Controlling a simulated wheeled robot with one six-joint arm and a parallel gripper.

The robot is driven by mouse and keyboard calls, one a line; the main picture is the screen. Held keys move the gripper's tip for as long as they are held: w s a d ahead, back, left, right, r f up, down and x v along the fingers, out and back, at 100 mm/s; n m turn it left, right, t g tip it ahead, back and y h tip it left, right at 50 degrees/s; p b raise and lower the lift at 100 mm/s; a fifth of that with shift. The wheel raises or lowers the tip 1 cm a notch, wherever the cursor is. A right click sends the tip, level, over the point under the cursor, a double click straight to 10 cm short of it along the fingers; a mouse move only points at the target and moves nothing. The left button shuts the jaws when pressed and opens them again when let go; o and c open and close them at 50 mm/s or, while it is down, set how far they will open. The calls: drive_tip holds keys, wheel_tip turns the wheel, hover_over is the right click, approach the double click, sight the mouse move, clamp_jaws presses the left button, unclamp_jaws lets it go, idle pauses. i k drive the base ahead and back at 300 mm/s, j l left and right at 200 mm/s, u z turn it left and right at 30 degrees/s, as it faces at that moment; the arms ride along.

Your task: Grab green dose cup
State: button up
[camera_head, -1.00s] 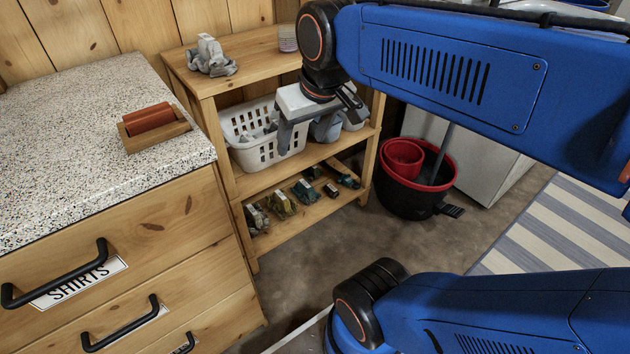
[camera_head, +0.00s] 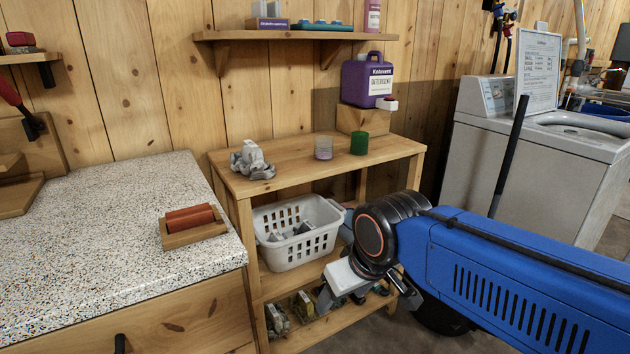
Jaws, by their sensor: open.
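The green dose cup (camera_head: 359,144) stands upright on the top board of the wooden shelf unit (camera_head: 290,178), toward its back right. A pale, translucent cup with a purplish tint (camera_head: 323,148) stands just left of it. My gripper (camera_head: 365,297) is open and hangs low in front of the shelf unit's lower boards. It is well below the green cup and apart from it. My arm hides part of the lower shelves and the unit's right side.
A purple detergent jug (camera_head: 367,82) sits on a wooden block behind the green cup. A grey crumpled item (camera_head: 252,160) lies at the top board's left. A white basket (camera_head: 297,230) fills the middle shelf. A wall shelf (camera_head: 295,36) hangs above. The top board's front right is clear.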

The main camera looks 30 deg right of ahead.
sight(360, 140)
drive_tip(key=z, duration=0.9)
drive_tip(key=i+l+z, duration=0.2)
drive_tip(key=z, duration=0.15)
drive_tip(key=i+l+z, duration=0.15)
drive_tip(key=i+z, duration=0.2)
